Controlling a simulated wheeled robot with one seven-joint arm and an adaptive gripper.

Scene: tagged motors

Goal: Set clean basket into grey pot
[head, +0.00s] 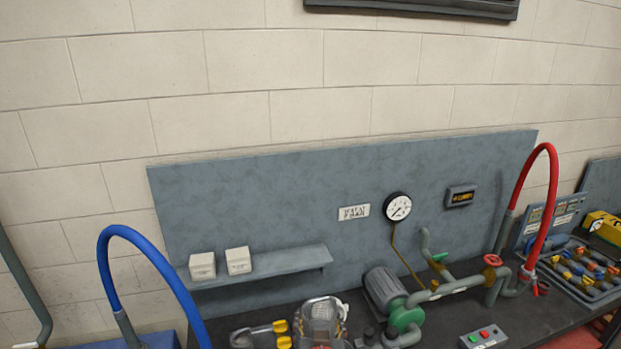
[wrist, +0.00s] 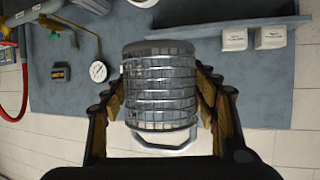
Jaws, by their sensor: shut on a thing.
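A metallic mesh basket (wrist: 160,88) with a bail handle fills the middle of the wrist view. My gripper (wrist: 160,100) is shut on it, with yellow-brown finger pads against both sides. The handle hangs toward the bottom of that inverted picture.
A pump (head: 385,292) with pipes and a red handwheel stands right of the basket. A control box (head: 483,337) is in front of it. A blue hose (head: 150,250) arches at left, a red hose (head: 541,205) at right. White boxes (head: 238,260) stand on a wall shelf.

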